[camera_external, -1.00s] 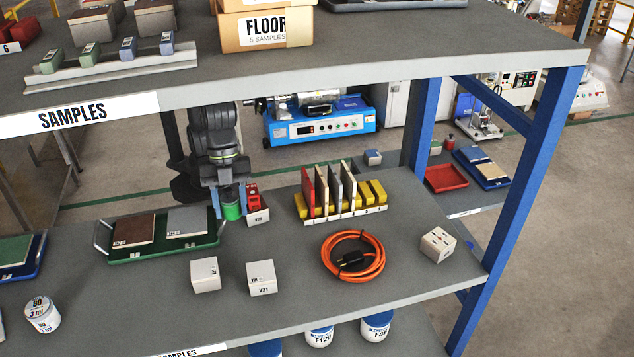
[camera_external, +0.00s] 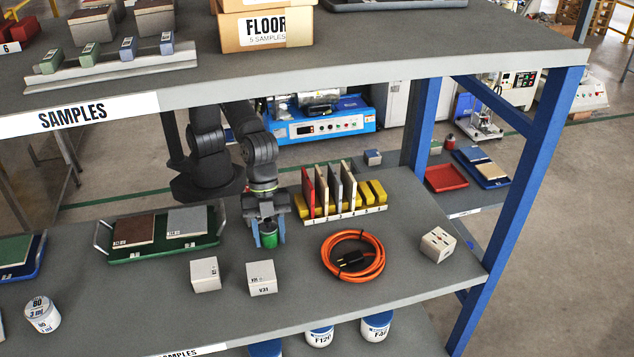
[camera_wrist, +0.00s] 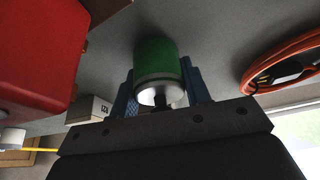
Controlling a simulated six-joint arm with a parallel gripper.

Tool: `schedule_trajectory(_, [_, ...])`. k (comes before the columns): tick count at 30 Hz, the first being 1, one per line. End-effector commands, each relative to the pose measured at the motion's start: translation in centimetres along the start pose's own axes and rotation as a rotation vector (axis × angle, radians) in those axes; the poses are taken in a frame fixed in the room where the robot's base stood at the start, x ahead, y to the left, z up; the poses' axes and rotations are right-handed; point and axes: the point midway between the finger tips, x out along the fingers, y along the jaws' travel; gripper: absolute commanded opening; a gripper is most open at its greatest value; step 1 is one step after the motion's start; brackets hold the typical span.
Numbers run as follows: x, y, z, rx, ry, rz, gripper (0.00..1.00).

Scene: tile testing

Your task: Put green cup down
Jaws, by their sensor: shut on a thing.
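The green cup (camera_external: 270,239) is between the blue fingers of my gripper (camera_external: 268,236), which is shut on it. The cup is low over the grey middle shelf, left of the orange cable coil and in front of the yellow tile rack. In the wrist view the green cup (camera_wrist: 157,64) shows with its pale end towards the camera, and the blue fingers (camera_wrist: 160,92) sit on both sides of it. I cannot tell whether the cup touches the shelf.
An orange cable coil (camera_external: 353,257) lies to the right. The yellow rack (camera_external: 340,202) holds several upright tiles. Two white boxes (camera_external: 205,274) (camera_external: 262,278) stand in front. A green tray (camera_external: 150,253) with two tiles is to the left. The upper shelf (camera_external: 330,65) overhangs my arm.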

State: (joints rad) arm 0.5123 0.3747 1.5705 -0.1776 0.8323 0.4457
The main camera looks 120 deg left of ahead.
Motion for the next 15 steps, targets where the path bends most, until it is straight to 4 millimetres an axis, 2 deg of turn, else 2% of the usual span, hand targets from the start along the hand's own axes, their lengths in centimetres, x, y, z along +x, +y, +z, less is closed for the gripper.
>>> schedule_trajectory(6, [0.31,0.01,0.12,0.000,0.000,0.000,0.16])
schedule_trajectory(7, [0.28,0.01,0.11,0.000,0.000,0.000,0.49])
schedule_trajectory(9, [0.26,0.01,0.11,0.000,0.000,0.000,0.63])
schedule_trajectory(15, [0.26,0.01,0.11,0.000,0.000,0.000,0.65])
